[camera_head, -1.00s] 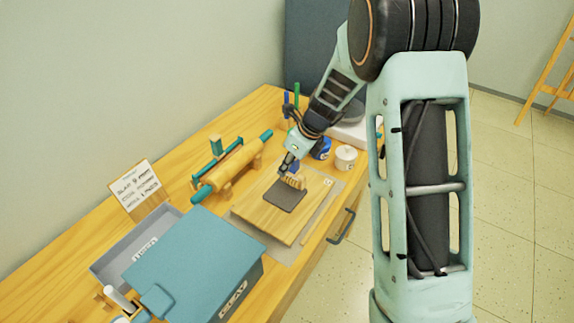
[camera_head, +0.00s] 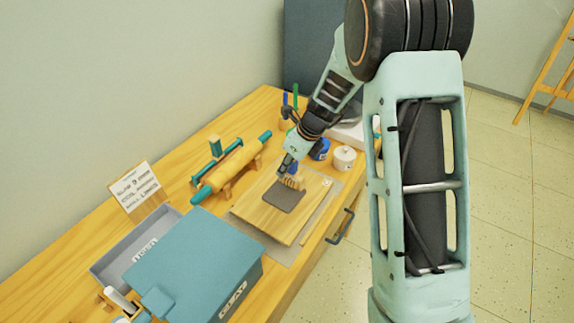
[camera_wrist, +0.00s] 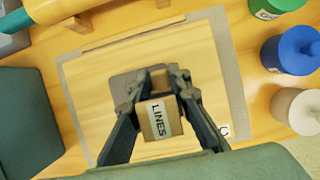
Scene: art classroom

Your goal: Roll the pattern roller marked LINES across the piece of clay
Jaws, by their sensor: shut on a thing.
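The pattern roller (camera_wrist: 161,121), with a label reading LINES, is between my gripper's fingers, which are shut on it. My gripper (camera_head: 288,174) is over the far end of the clay in the head view. The clay is a flat dark grey slab (camera_head: 284,198) on a wooden board (camera_head: 262,213). It also shows in the wrist view (camera_wrist: 121,84), partly hidden behind the roller and fingers. The roller's ribbed wooden part (camera_head: 294,182) is at the slab's far edge; I cannot tell whether it touches the clay.
A large rolling pin (camera_head: 232,168) rests on a stand behind the board. A teal box (camera_head: 195,262), a grey tray (camera_head: 112,262) and a sign card (camera_head: 136,187) are at the left. Blue (camera_head: 320,149) and white (camera_head: 343,157) jars stand right of my gripper. A thin stick lies along the board's right side.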

